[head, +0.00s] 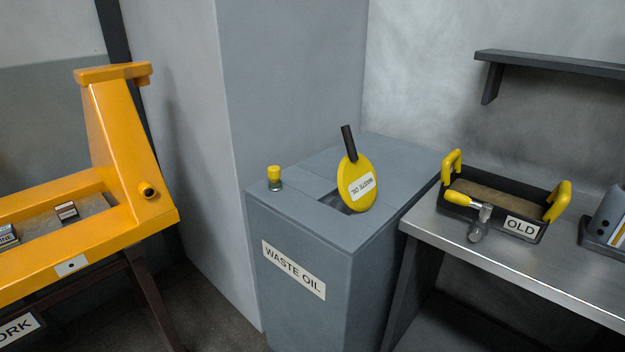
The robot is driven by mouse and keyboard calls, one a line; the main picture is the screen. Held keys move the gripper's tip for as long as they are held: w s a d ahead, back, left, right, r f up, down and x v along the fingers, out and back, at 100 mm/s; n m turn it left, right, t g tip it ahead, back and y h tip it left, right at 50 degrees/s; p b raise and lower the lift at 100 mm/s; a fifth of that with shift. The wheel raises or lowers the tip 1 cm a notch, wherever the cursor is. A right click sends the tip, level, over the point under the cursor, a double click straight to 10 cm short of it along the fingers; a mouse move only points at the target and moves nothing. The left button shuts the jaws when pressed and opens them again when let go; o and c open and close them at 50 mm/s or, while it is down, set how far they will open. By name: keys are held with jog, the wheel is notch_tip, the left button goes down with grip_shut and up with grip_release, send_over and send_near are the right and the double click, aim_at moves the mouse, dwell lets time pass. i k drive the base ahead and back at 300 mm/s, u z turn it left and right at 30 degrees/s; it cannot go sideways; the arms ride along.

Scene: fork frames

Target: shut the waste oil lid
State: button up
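The lid's lower edge hides part of the opening. My gripper is not in view.
A small yellow-capped jar (274,178) stands on the cabinet's left top. Left is an orange frame (125,150). Right, a metal bench (500,257) holds a black "OLD" tray (545,207) with yellow handles and a yellow-handled tool (468,203). A wall shelf (555,64) hangs above.

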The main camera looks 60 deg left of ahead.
aim_at(357, 178)
jog(key=u, duration=2.7)
jog(key=i, duration=0.95)
jog(key=z, duration=0.25)
